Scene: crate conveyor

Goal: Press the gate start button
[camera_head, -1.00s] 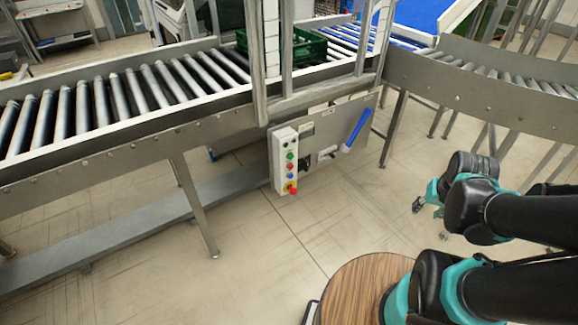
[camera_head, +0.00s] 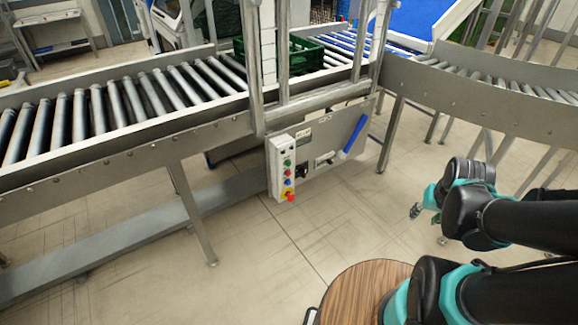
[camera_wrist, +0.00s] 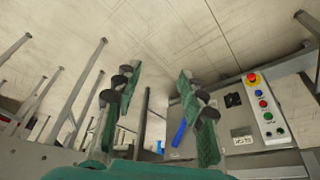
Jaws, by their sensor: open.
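A pale control box (camera_head: 276,168) hangs on the side of the conveyor frame by the gate posts. It carries a column of coloured buttons with a red mushroom button (camera_head: 290,197) at the bottom. In the wrist view the box (camera_wrist: 274,138) appears upside down at the right, with the red mushroom button (camera_wrist: 253,78) on top, then a blue, a red and a green button (camera_wrist: 267,116). No label names the start button legibly. My gripper (camera_head: 415,210) is out to the right of the box, apart from it. Its fingers (camera_wrist: 158,108) are spread and empty in the wrist view.
A roller conveyor (camera_head: 120,140) runs along the left, with a green crate (camera_head: 305,58) behind the gate posts. A curved conveyor (camera_head: 480,105) is at the right. A blue handle (camera_head: 355,134) sits right of the box. Floor between me and the box is clear.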

